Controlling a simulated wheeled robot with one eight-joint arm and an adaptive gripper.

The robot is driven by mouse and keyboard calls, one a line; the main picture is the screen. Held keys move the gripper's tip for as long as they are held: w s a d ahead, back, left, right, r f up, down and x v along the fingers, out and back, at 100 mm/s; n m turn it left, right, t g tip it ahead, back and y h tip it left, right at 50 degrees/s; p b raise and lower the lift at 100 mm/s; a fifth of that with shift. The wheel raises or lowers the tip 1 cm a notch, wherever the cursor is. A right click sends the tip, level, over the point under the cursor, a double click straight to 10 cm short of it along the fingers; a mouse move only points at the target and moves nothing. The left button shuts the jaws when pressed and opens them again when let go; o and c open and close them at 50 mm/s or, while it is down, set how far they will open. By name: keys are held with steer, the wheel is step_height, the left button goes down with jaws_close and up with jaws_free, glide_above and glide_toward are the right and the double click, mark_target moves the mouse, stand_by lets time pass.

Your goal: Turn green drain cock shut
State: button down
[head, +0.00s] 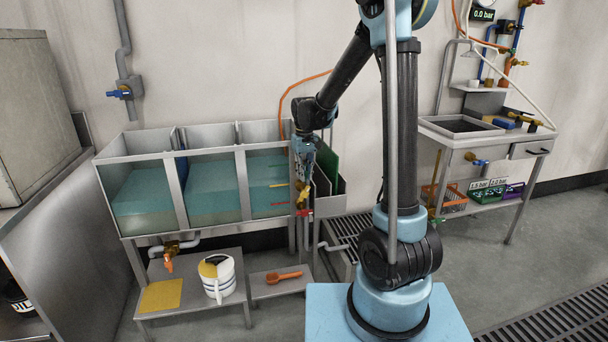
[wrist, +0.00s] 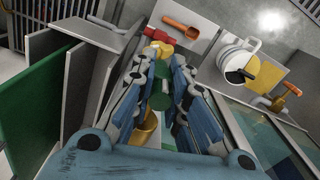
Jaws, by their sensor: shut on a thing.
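The green drain cock (wrist: 160,92) shows in the wrist view between the two fingers of my gripper (wrist: 163,66). The fingers are closed on it from both sides and hide much of it. In the head view my gripper (head: 303,183) points down at the right end of the tank, and the green cock cannot be made out there. Yellow brass fittings (wrist: 166,50) and a red-handled cock (wrist: 153,34) lie just beyond the fingertips. The red handle also shows in the head view (head: 304,213). I cannot tell the green cock's exact angle.
The glass-fronted tank (head: 247,183) with teal liquid is left of my gripper. Upright plates, one green (head: 327,161), stand close on its right. A sink bench (head: 462,137) stands at right.

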steer(key=shift+d+y, duration=0.1)
steer(key=shift+y, duration=0.2)
steer(key=g+y, duration=0.1)
steer(key=y, duration=0.2)
steer(key=shift+w+d, duration=0.15)
steer(key=y, duration=0.2)
steer(key=g+y, duration=0.1)
steer(key=y, duration=0.1)
steer(key=shift+d+f+y, duration=0.15)
steer(key=shift+y, duration=0.15)
steer(key=y, duration=0.2)
steer(key=g+y, duration=0.1)
steer(key=y, duration=0.1)
steer(key=shift+f+g, duration=0.15)
steer(key=shift+g, duration=0.15)
steer(key=shift+f+g+y, duration=0.1)
steer(key=shift+g+y, duration=0.5)
steer(key=shift+y, duration=1.8)
steer(key=c, duration=1.5)
jaws_free()
steer(key=shift+c, duration=0.2)
